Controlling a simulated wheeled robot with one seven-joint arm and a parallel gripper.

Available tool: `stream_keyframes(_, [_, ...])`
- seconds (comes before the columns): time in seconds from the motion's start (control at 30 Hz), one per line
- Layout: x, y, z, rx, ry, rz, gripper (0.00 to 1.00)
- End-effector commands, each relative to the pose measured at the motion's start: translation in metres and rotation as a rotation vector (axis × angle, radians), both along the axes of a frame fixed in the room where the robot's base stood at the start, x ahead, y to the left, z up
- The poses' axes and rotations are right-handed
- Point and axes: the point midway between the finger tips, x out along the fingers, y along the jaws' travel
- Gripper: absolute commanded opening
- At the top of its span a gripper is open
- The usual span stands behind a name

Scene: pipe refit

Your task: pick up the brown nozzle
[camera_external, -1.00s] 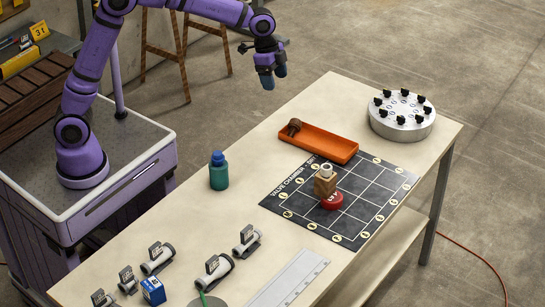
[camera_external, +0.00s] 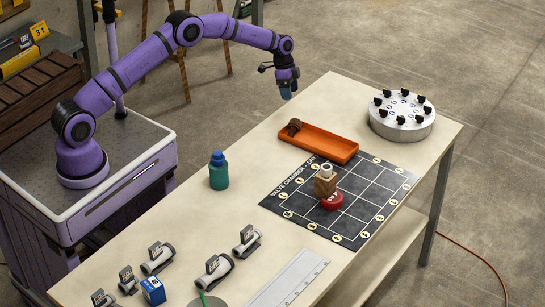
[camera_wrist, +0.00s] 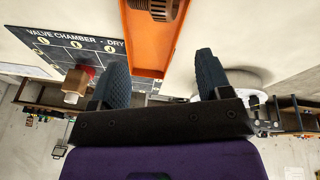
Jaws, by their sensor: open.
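The brown nozzle (camera_external: 294,125) lies at the left end of the orange tray (camera_external: 335,149) on the table. In the wrist view the nozzle (camera_wrist: 158,8) shows at the top edge, partly cut off, with a ribbed round end, in the tray (camera_wrist: 147,52). My gripper (camera_external: 287,93) is above the table's back edge, up and slightly left of the nozzle, pointing down. In the wrist view its two dark fingers (camera_wrist: 160,70) are spread apart with nothing between them. It does not touch the nozzle.
A dark gridded mat (camera_external: 380,197) lies in front of the tray, bearing a wooden block (camera_external: 325,186) and a red round piece (camera_external: 332,201). A silver round rack (camera_external: 401,127) with black knobs stands at right. A green bottle (camera_external: 219,173) stands at left.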

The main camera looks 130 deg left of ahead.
Motion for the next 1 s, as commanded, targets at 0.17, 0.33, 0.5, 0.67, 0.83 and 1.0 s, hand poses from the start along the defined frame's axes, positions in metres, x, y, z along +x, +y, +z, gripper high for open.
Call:
stream_keyframes(0.17, [-0.004,0.004,-0.013,-0.003,-0.003,0.002,0.71])
stream_keyframes(0.33, [0.002,0.002,-0.034,-0.003,-0.002,0.001,0.71])
stream_keyframes(0.5, [0.008,0.001,-0.056,-0.003,-0.002,0.002,0.71])
stream_keyframes(0.67, [0.011,0.000,-0.064,-0.002,-0.001,0.003,0.71])
stream_keyframes(0.83, [0.016,0.000,-0.082,-0.003,-0.002,0.001,0.71])
stream_keyframes(1.0, [0.022,-0.002,-0.105,-0.003,-0.002,0.001,0.71])
